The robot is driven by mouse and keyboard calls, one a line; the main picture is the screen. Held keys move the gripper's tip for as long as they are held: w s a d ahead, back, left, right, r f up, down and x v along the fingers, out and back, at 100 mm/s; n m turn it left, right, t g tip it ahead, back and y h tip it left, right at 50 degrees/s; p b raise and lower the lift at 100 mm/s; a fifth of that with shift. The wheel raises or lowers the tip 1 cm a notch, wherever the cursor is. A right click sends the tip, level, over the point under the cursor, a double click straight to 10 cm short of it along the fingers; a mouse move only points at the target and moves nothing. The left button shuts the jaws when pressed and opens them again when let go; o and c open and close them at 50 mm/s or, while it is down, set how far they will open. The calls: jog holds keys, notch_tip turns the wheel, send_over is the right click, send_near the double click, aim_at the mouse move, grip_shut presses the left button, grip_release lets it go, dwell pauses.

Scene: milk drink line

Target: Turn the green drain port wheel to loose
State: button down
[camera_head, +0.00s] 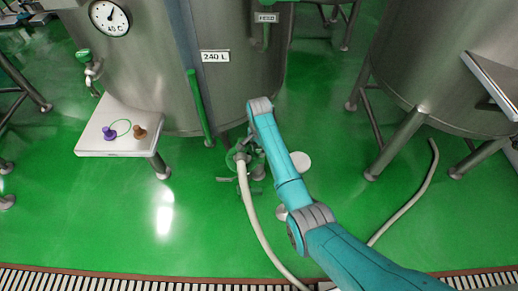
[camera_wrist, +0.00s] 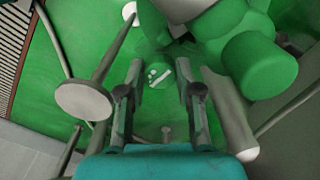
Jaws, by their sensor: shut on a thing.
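The green drain port wheel (camera_wrist: 158,73), a small round green piece with white marks, sits between my fingertips in the wrist view. My gripper (camera_wrist: 160,82) is shut on it, one finger on each side. In the head view my arm reaches down to the drain area under the 240 L tank (camera_head: 232,88), and my own arm largely hides the wheel there. The wheel's exact turn angle cannot be told.
A larger green knob (camera_wrist: 260,66) and metal pipe parts lie close right of my fingers. A pale round disc on a stem (camera_wrist: 84,101) stands close left. A pale hose (camera_head: 255,225) runs from the drain across the floor. A small shelf (camera_head: 118,128) is at left.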

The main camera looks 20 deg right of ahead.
jog(key=n, duration=0.5)
jog(key=shift+n, duration=0.3)
jog(key=n, duration=0.6)
jog(key=shift+d, duration=0.1)
jog(key=n, duration=0.5)
jog(key=shift+n, duration=0.4)
jog(key=n, duration=0.5)
jog(key=shift+d+n, duration=0.1)
jog(key=shift+n, duration=0.3)
jog(key=c, duration=0.8)
grip_release()
